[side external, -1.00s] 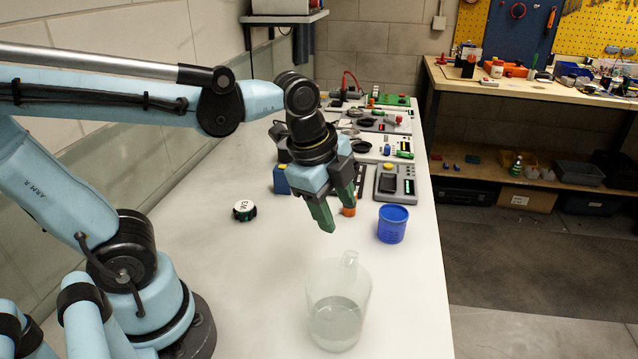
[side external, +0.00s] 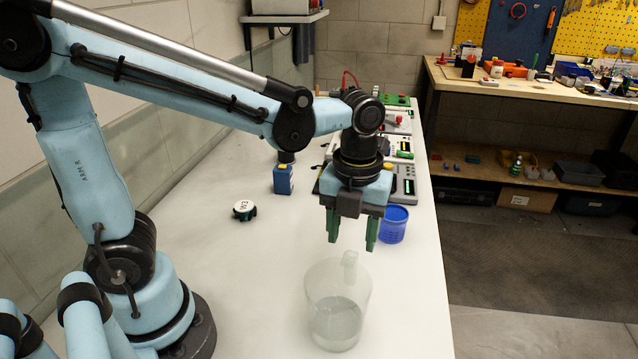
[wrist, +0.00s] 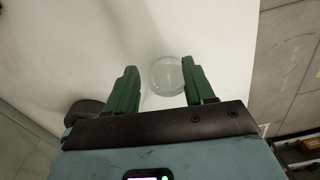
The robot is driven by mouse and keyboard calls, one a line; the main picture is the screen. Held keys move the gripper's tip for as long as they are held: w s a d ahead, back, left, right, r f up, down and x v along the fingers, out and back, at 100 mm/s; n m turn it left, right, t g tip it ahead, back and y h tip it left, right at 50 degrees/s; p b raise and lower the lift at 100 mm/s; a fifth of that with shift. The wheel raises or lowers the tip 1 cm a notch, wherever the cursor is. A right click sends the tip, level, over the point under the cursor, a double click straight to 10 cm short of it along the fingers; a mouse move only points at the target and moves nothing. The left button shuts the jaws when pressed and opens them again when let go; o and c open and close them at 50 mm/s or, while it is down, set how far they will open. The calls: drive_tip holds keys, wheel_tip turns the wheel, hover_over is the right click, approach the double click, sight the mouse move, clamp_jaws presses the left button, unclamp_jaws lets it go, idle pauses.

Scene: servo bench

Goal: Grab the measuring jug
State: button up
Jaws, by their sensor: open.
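The measuring jug (side external: 337,309) is clear and stands upright near the front of the white bench in the side external view. Its handle (side external: 350,264) faces the back, toward my gripper. My gripper (side external: 351,243) is open and empty, with its green fingers pointing down. It hangs above and behind the jug, apart from it. In the wrist view the jug (wrist: 167,76) shows as a pale round shape beyond and between the fingertips of my gripper (wrist: 159,72).
A blue tub (side external: 393,226) stands behind my gripper to the right, near the bench's right edge. A dark round knob-like piece (side external: 244,210) and a blue box (side external: 283,180) sit to the left. Electronic boards line the back. The bench left of the jug is clear.

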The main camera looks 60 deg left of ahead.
sight(351, 268)
drive_tip(key=shift+d+f, duration=0.15)
drive_tip(key=shift+f, duration=3.95)
drive_tip(key=shift+c, duration=0.4)
clamp_jaws()
